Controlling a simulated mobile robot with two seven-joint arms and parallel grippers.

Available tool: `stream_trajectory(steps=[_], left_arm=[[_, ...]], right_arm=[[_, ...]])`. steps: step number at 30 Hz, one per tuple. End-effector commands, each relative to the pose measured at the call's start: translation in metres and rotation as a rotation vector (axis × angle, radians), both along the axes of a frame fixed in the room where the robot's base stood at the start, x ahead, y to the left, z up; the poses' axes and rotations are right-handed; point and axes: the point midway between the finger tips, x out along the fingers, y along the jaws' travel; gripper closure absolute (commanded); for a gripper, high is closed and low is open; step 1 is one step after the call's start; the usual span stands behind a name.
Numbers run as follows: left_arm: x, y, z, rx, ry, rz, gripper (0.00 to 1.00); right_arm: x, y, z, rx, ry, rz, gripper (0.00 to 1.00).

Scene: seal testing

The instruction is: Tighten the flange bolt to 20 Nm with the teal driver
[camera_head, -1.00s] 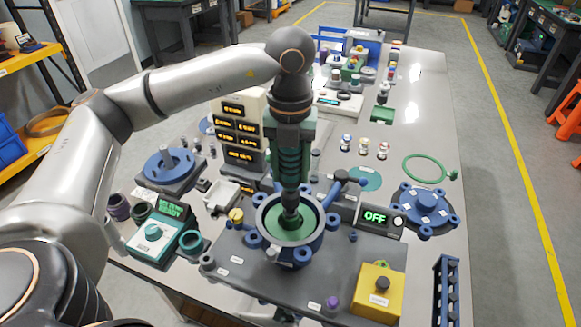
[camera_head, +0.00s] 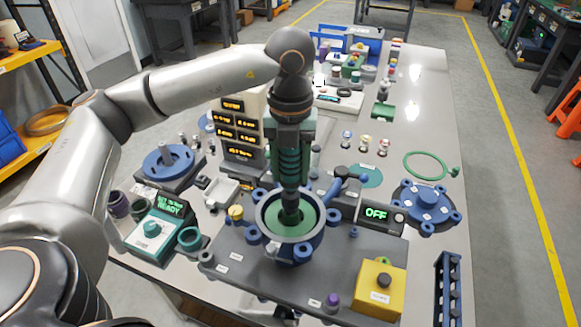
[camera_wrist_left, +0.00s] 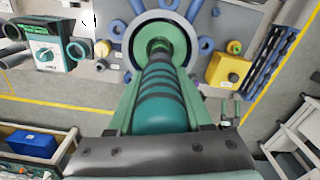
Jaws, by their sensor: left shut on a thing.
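The teal driver (camera_head: 290,165), a ribbed dark-green and teal cylinder, is upright in my left gripper (camera_head: 291,135). My left gripper is shut on it. The driver's dark tip points down into the open blue flange ring (camera_head: 262,235), over its green inner face. In the left wrist view the driver (camera_wrist_left: 165,100) runs into the middle of the ring (camera_wrist_left: 189,40). The tip hides the bolt, so I cannot tell whether they touch. The teal controller (camera_head: 150,235) at the left has a green display whose lower line reads READY. My right gripper is not in view.
A yellow button box (camera_head: 378,290) stands front right on the grey base plate. A display reading OFF (camera_head: 375,213) is right of the ring. A blue flange cover (camera_head: 427,203) and a green ring (camera_head: 424,168) lie farther right. A dark rack (camera_head: 447,290) stands at the right edge.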

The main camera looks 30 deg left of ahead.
Motion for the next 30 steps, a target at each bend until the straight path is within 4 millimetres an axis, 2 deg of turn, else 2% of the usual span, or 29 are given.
stream_trajectory(steps=[30], left_arm=[[0.0003, -0.0002, -0.0076, -0.001, -0.002, 0.0, 1.0]], right_arm=[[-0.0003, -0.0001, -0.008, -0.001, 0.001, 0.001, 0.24]])
